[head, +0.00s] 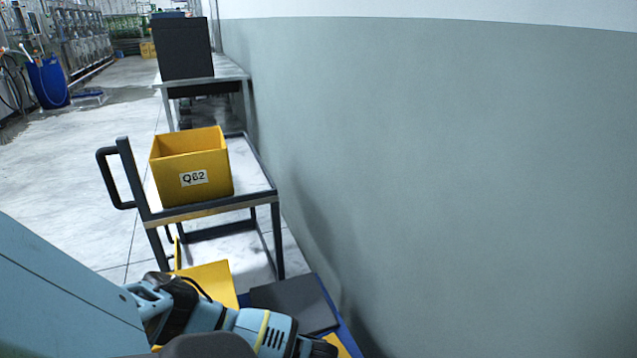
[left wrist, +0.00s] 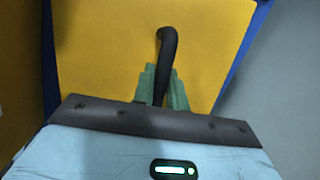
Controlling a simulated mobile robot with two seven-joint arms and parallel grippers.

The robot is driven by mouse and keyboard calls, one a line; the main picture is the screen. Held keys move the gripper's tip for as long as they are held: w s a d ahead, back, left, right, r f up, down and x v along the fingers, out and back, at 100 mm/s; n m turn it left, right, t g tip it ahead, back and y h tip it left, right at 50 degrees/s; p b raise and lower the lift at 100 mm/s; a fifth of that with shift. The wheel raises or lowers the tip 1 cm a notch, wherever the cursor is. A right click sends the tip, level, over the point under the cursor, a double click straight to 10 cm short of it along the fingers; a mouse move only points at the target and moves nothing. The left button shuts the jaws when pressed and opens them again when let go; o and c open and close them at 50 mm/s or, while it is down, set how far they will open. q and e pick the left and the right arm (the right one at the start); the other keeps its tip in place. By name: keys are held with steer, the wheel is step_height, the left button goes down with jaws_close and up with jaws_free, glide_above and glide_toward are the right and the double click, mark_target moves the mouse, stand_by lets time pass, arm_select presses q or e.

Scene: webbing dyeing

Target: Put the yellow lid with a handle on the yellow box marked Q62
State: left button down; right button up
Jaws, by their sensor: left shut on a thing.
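The yellow box marked Q62 (head: 192,170) stands upright and open-topped on a dark-framed cart, its label facing me. In the left wrist view, the yellow lid (left wrist: 105,45) fills the middle, with a curved black handle (left wrist: 168,45). My left gripper (left wrist: 162,78) is shut on this handle, one green finger on each side. In the head view my left arm reaches across the bottom, away from the Q62 box; its fingers are hidden there. A small yellow piece (head: 338,346) beside my wrist may be part of the lid. My right gripper is not in view.
The cart (head: 252,165) has a handle on its left. Below it lie a yellow panel (head: 212,280) and a dark panel (head: 290,303) by a blue edge (head: 336,309). A wall (head: 450,170) bounds the right. A table with a black box (head: 184,48) stands behind. Floor at left is open.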

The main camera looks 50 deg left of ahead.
arm_select(q)
step_height(320, 180, up, 10)
steer(key=p, duration=0.2)
steer(key=shift+p, duration=0.3)
stand_by(0.4)
